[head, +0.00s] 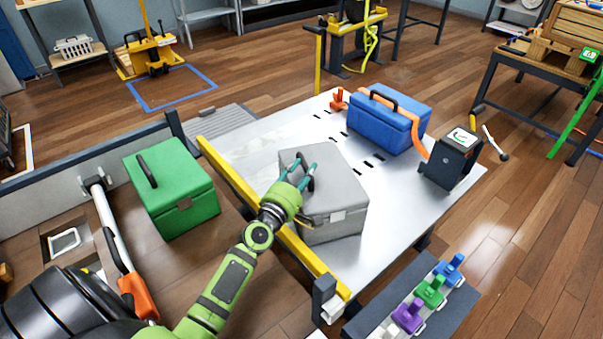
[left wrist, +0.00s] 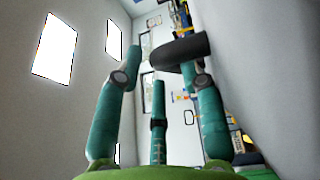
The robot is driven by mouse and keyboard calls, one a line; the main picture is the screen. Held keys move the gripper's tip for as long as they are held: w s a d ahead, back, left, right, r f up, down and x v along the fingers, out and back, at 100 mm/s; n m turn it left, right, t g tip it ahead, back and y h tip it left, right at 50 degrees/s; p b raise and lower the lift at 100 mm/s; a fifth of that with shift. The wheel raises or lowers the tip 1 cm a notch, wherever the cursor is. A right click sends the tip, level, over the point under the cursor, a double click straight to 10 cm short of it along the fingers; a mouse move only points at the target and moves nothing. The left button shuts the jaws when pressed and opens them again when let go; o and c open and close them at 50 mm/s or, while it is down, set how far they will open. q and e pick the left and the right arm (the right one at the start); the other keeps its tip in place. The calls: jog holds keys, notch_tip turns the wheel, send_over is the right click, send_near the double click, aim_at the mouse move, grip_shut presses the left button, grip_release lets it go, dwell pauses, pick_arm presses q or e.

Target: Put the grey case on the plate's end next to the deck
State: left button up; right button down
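The grey case (head: 340,195) sits upright on the pale metal plate (head: 260,137), near the end with the yellow edge bar (head: 243,186). The wooden deck (head: 215,245) lies on the other side of that bar. My left gripper (head: 304,174) is over the case's lid, its teal fingers beside the dark handle. In the left wrist view the fingers stand apart, with the dark handle (left wrist: 178,50) across the right fingertip and a gap to the left finger. The grip looks open; part of the handle is hidden. My right gripper is not in view.
A green case (head: 170,185) stands on the deck. A blue case (head: 388,120) with an orange strap and a black box with a dial (head: 451,160) are on the plate's far side. A rack of coloured handles (head: 425,295) stands near the front. Bare plate lies right of the grey case.

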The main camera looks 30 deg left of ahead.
pick_arm(q)
jog(key=shift+s+f, duration=0.1)
jog(key=shift+f, duration=0.15)
jog(key=s+b, duration=0.1)
jog(key=s, duration=1)
jog(key=shift+s+d, duration=0.4)
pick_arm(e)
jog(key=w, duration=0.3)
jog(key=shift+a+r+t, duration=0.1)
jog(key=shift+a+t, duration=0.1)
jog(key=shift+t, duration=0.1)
pick_arm(q)
jog(key=shift+f, duration=0.1)
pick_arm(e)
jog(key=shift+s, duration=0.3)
